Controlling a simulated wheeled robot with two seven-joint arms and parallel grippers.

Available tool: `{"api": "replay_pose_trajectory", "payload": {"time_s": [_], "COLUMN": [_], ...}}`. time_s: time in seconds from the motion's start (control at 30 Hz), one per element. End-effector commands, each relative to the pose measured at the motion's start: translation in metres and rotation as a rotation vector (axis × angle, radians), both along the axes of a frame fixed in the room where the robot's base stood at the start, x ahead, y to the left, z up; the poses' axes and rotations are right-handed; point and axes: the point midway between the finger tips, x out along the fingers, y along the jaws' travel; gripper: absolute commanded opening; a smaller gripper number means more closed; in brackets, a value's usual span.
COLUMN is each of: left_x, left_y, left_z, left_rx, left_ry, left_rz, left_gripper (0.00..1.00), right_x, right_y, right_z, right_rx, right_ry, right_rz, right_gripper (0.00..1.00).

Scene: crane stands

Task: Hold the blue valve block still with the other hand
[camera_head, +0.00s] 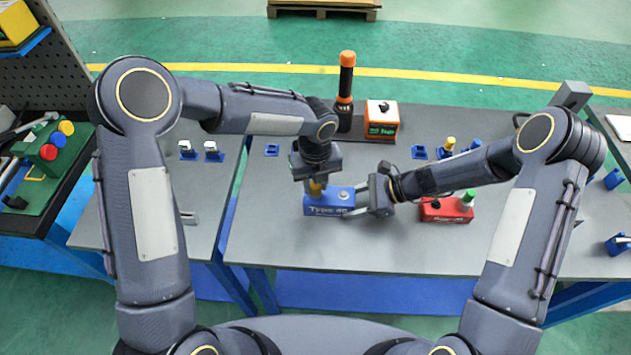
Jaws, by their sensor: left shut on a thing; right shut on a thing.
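The blue valve block (330,206), with white "Type 45" lettering on its front, lies on the grey table. My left gripper (315,187) comes down from above and is shut on the yellow knob (317,189) at the left part of the block's top; its fingers partly hide the knob. My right gripper (358,200) reaches in from the right, low and level, and is shut on the right end of the blue block. A round silver fitting shows on the block's top near the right gripper.
A red block (446,209) with a green knob (468,196) stands right of my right gripper. Behind stand a black and orange flashlight (345,90) and an orange and white box (382,120). Small blue holders (419,152) sit further back. The table front (300,250) is clear.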

Motion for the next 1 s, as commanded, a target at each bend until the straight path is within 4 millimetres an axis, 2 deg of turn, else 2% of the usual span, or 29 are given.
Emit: {"api": "replay_pose_trajectory", "payload": {"time_s": [0.07, 0.33, 0.6, 0.63, 0.7, 0.8, 1.0], "left_x": [-0.0004, -0.0003, -0.0003, -0.0003, -0.0003, -0.0002, -0.0002], "left_y": [-0.0005, -0.0003, -0.0002, -0.0003, -0.0003, -0.0002, -0.0001], "left_z": [-0.0001, -0.0005, -0.0005, -0.0005, -0.0004, -0.0004, -0.0003], "left_rx": [-0.001, -0.001, 0.000, 0.000, 0.000, 0.000, 0.000], "left_ry": [0.001, 0.001, 0.001, 0.001, 0.001, 0.001, 0.000], "left_rz": [-0.031, -0.404, -0.450, -0.450, -0.449, -0.448, -0.447], "left_gripper": [0.00, 0.00, 0.00, 0.30, 0.40, 0.53, 0.53], "right_x": [-0.0001, -0.0001, -0.0001, -0.0001, -0.0001, -0.0001, -0.0001], "right_y": [0.0005, 0.0005, 0.0005, 0.0005, 0.0005, 0.0004, 0.0004], "right_z": [0.0002, 0.0002, 0.0002, 0.0002, 0.0002, 0.0003, 0.0003], "right_rx": [0.001, 0.001, 0.001, 0.001, 0.001, 0.001, 0.001], "right_ry": [0.001, 0.001, 0.001, 0.001, 0.001, 0.001, 0.001], "right_rz": [0.001, 0.001, 0.001, 0.001, 0.001, 0.001, 0.001], "right_gripper": [0.23, 0.23, 0.23, 0.23, 0.23, 0.23, 0.23]}}
